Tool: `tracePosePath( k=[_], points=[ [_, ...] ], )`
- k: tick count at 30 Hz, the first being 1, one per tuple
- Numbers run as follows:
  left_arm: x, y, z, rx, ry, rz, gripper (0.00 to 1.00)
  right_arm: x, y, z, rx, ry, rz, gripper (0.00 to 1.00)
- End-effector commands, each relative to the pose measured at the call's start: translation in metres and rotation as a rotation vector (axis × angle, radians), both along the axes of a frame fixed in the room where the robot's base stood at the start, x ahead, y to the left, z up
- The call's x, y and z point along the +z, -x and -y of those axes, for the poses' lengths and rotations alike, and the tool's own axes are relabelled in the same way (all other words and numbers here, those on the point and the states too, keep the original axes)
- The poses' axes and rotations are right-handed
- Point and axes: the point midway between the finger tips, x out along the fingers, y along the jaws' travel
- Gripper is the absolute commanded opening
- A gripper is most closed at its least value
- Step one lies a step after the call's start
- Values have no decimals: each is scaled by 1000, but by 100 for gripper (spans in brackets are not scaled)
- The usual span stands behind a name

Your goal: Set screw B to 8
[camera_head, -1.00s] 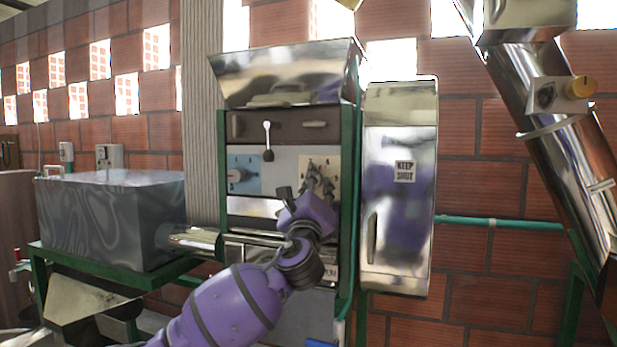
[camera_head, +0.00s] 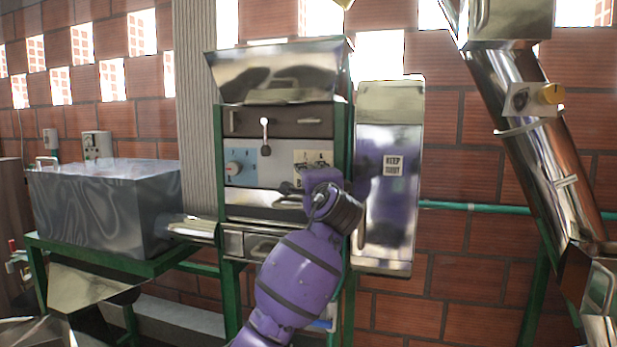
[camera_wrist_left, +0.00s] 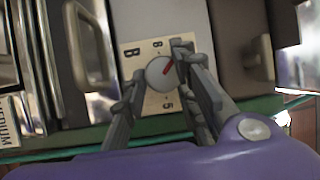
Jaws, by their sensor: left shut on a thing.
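The figures 8 and 5 show on the plate; a finger hides part of the scale. The pointer aims up-right, at that finger's tip, between the two figures. My left gripper (camera_wrist_left: 160,66) is shut on the knob, a finger on each side. In the head view the plate (camera_head: 313,157) shows above my left gripper (camera_head: 303,186), which hides the knob. My right gripper is not in view.
A blue plate with another knob (camera_head: 233,168) is left of plate B, below a small lever (camera_head: 265,135). A shiny "keep shut" cover (camera_head: 388,215) stands close on the right. A grey metal box (camera_head: 105,215) is at the left, and a slanted steel tube (camera_head: 535,140) at the right.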

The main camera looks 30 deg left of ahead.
Motion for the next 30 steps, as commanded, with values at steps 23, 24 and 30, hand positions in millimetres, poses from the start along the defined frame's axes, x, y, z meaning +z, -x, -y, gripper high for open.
tracePosePath(
  k=[23,24,30],
  points=[
    [-7,-5,6,-1,638,127,1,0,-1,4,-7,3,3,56],
    [-6,-5,6,-1,657,131,1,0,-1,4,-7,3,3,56],
    [-6,-5,6,-1,722,145,1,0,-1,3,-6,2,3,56]
  ],
)
